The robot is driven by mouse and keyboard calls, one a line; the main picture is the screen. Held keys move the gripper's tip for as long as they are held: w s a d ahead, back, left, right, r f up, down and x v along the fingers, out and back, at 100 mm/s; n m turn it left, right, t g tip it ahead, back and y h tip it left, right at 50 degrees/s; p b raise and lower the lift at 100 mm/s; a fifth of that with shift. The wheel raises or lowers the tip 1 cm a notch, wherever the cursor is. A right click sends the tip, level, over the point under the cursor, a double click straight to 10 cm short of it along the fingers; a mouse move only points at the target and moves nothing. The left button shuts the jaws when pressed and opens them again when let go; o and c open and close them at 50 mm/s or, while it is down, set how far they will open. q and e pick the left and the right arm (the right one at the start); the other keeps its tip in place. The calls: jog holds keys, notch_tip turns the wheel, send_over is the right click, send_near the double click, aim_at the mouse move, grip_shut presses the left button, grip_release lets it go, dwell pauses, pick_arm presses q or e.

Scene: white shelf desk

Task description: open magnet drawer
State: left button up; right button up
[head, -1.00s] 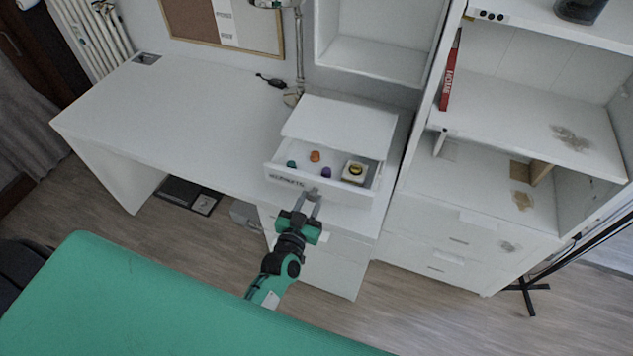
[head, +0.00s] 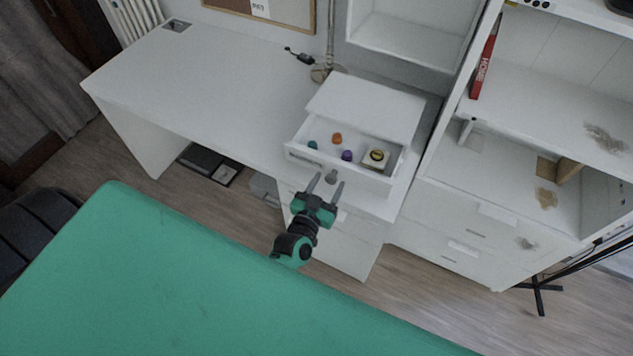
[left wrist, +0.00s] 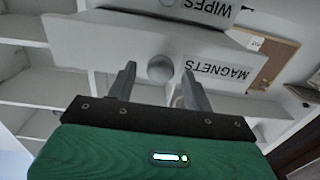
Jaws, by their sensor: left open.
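The magnet drawer (head: 361,175) is pulled out of the small white box (head: 366,107) on the desk. Inside it are an orange, a teal and a purple piece and a small box with a yellow and black top (head: 376,155). In the left wrist view its front (left wrist: 110,55) bears the label MAGNETS and a round grey knob (left wrist: 160,68). My left gripper (head: 330,183) is open in front of the drawer. Its fingers (left wrist: 158,82) are apart, one on each side of the knob in that view, with no contact visible. My right gripper is not in view.
The white desk (head: 215,90) is mostly clear to the left, with a lamp base (head: 326,73) behind the box. A shelf unit (head: 510,170) stands at the right. Another front labelled WIPES (left wrist: 205,8) shows in the left wrist view.

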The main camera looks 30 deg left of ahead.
pick_arm(q)
jog(key=s+b, duration=0.2)
jog(key=s, duration=1.1)
jog(key=shift+s+b, duration=0.15)
jog(key=shift+b, duration=0.15)
jog(key=s+d+f+m+g+h, duration=0.1)
jog(key=s+f+g, duration=0.2)
jog(key=f, duration=0.7)
jog(key=s+f+g, duration=0.2)
jog(key=f, duration=0.8)
jog(key=s+d+f+m+g+h, duration=0.1)
jog(key=s+f+g, duration=0.2)
jog(key=f, duration=0.7)
jog(key=s+a+f+g+y, duration=0.1)
jog(key=s+a+f+g, duration=0.3)
jog(key=s+f, duration=0.5)
jog(key=s+a+f+g+y, duration=0.1)
jog(key=s+a+f+g, duration=0.4)
jog(key=s+f, duration=0.5)
jog(key=s, duration=0.3)
jog(key=shift+s+f, duration=0.15)
jog(key=shift+f, duration=0.05)
